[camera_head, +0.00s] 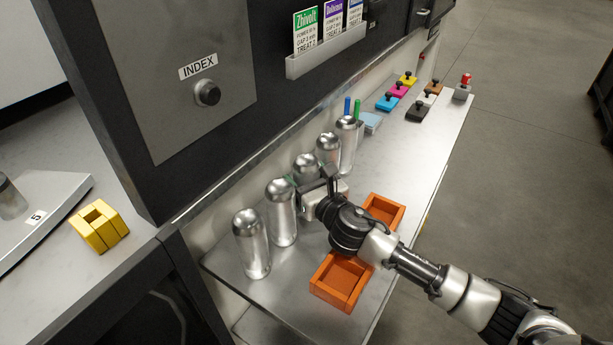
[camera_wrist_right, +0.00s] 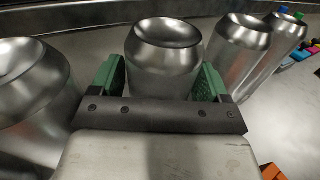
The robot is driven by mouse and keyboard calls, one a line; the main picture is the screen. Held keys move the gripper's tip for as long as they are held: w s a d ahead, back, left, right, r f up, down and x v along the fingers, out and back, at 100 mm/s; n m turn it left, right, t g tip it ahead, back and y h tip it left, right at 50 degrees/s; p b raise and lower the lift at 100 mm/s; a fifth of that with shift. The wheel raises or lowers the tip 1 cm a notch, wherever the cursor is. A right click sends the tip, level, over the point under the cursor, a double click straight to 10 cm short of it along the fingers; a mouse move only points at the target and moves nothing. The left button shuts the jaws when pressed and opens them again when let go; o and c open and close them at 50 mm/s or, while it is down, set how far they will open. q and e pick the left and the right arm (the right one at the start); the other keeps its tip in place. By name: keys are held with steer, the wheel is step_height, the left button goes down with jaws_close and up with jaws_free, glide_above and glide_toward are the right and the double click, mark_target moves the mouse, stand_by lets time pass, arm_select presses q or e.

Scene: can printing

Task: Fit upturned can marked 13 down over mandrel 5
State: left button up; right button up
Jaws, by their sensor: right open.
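Several upturned silver cans stand in a row on the metal shelf; no 13 is readable on any. My right gripper (camera_head: 312,180) is open at the middle can (camera_head: 304,164). In the right wrist view, this can (camera_wrist_right: 164,62) stands upright between the gripper's two green finger pads (camera_wrist_right: 158,84), with no clear contact. Mandrel 5 (camera_head: 11,202) is a grey cylinder at the far left of the head view, partly cut off, beside a label (camera_head: 36,217) reading 5. My left gripper is not in view.
Neighbouring cans (camera_head: 281,212) (camera_head: 328,148) stand close on both sides. Orange trays (camera_head: 343,282) (camera_head: 384,210) lie on the shelf's front side. A yellow block (camera_head: 99,226) sits near the mandrel plate. The dark INDEX panel (camera_head: 198,80) stands between mandrel and shelf.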

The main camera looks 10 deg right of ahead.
steer(key=c, duration=0.6)
steer(key=shift+c, duration=0.2)
